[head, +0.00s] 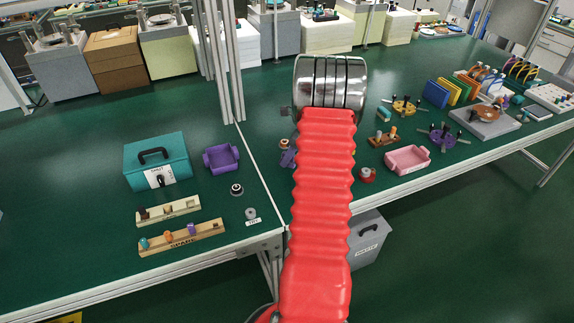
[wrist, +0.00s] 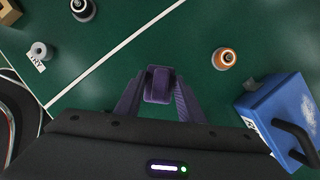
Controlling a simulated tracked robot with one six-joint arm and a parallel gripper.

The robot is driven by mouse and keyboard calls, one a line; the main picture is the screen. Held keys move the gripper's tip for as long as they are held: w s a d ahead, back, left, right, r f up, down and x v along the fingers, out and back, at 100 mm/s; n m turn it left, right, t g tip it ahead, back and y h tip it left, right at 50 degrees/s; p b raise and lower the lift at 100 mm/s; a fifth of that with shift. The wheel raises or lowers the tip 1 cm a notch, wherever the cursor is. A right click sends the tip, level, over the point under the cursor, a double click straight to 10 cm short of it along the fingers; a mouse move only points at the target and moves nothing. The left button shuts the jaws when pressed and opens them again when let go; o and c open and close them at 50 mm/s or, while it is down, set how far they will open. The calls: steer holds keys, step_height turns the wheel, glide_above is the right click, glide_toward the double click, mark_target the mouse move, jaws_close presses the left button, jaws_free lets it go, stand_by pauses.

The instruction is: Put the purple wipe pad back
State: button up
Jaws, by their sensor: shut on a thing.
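My gripper (wrist: 158,96) is shut on a small purple block, the purple wipe pad (wrist: 158,82), in the wrist view. The pad sits between the two dark purple fingertips, above the green bench top. In the head view my red arm sleeve hides most of the gripper. A small purple shape (head: 288,158) shows at the sleeve's left edge; I cannot tell whether it is the pad or a finger. Several coloured upright pads (head: 435,94), blue, yellow, green and orange, stand in a row on the right bench.
A blue box with a dark handle (wrist: 285,112) stands close right of my gripper. An orange-ringed round piece (wrist: 224,58) lies beyond it. A purple tray (head: 222,157) and a teal case (head: 155,158) are left; a pink tray (head: 407,158) is right. Open floor lies in front.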

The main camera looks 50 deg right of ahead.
steer(key=shift+f, duration=1.8)
steer(key=o, duration=1.2)
steer(key=v, duration=1.2)
steer(key=shift+a, duration=0.1)
